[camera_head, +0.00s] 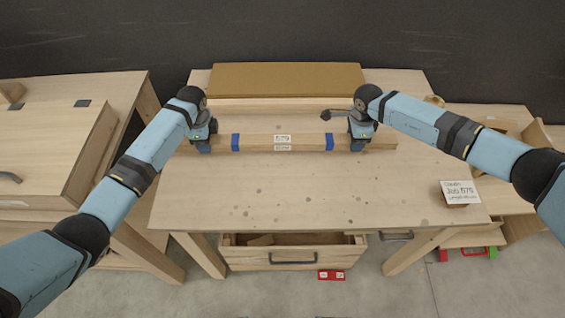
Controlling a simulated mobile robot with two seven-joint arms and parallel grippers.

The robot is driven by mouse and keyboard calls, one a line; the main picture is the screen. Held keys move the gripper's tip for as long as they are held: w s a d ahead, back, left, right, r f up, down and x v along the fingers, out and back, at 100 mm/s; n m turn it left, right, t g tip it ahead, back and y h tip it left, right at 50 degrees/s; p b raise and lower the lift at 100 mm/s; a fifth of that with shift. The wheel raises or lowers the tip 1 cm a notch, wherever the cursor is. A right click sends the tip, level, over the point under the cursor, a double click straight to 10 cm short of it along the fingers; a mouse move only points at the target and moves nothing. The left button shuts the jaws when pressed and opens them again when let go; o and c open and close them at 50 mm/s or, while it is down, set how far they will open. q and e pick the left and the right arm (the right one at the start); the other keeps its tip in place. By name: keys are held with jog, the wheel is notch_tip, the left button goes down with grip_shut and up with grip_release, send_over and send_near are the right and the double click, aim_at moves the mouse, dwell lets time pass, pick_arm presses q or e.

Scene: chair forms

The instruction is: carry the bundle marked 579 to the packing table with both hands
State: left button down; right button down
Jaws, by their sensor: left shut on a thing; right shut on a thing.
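A long light-wood bundle (305,142) lies level across the back part of the wooden table (300,200). It has a blue band near each end and a small label in the middle that appears to read 579. My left gripper (201,143) is shut on the bundle near its left end, outside the left blue band. My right gripper (358,143) is shut on the bundle near its right end, outside the right blue band. I cannot tell whether the bundle touches the tabletop.
A brown box or board (287,78) stands behind the bundle. A card reading JOB 579 (459,192) stands at the table's right. An open drawer (293,255) juts out in front. A wooden cabinet (50,150) is at left. The table's front half is clear.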

aim_at(211, 156)
pick_arm(q)
jog(key=shift+f, duration=0.15)
pick_arm(e)
jog(key=shift+f, duration=0.15)
